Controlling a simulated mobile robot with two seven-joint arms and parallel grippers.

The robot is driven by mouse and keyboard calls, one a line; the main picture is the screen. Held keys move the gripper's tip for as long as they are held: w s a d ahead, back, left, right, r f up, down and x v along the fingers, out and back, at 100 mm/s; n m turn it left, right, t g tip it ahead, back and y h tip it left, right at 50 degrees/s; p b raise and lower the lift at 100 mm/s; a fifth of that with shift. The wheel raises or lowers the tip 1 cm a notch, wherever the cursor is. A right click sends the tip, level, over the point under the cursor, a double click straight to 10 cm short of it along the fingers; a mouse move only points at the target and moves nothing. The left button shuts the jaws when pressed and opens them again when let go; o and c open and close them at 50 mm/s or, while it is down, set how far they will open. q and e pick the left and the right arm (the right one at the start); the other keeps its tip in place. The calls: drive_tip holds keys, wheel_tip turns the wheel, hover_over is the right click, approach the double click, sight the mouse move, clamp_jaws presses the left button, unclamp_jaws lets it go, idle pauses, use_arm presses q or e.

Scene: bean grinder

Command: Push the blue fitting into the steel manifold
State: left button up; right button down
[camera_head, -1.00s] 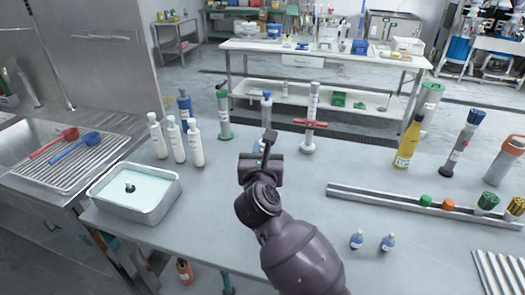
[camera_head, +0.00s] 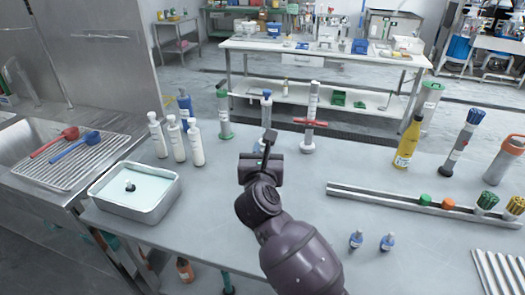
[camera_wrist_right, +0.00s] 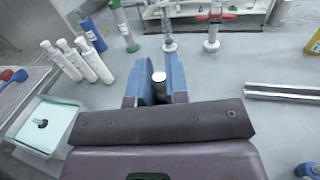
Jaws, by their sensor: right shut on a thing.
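My right gripper (camera_wrist_right: 160,72) is shut on a small round piece (camera_wrist_right: 159,78) with a pale top and dark side. Its lower part is hidden between the fingers, and I cannot tell that it is blue. In the head view the right gripper (camera_head: 264,150) is over the middle of the table, with its fingers mostly hidden by my wrist. A long steel rail (camera_head: 385,197), which looks like the manifold, lies to the right, apart from the gripper. It holds a green (camera_head: 425,200) and an orange fitting (camera_head: 448,204). Two small blue fittings (camera_head: 356,239) (camera_head: 387,242) stand in front of it. My left gripper is out of view.
White bottles (camera_head: 175,140) and a blue bottle (camera_head: 185,104) stand left of the gripper. A green-based tube (camera_head: 223,115) and a red-handled tube (camera_head: 310,122) stand behind it. A metal tray of liquid (camera_head: 140,192) is at left. A yellow bottle (camera_head: 408,143) stands behind the rail.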

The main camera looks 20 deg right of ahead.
drive_tip(key=shift+f+b, duration=0.4)
drive_tip(key=shift+f, duration=0.3)
drive_tip(key=shift+f, duration=0.45)
drive_tip(key=shift+f+b, duration=0.6)
drive_tip(key=shift+f, duration=0.05)
drive_tip(key=c, duration=1)
unclamp_jaws()
drive_tip(key=shift+r, duration=0.1)
drive_tip(key=shift+c, duration=0.2)
drive_tip(key=v, duration=1)
drive_tip(key=shift+s+a+b, duration=0.15)
drive_tip(key=shift+s+b, duration=0.25)
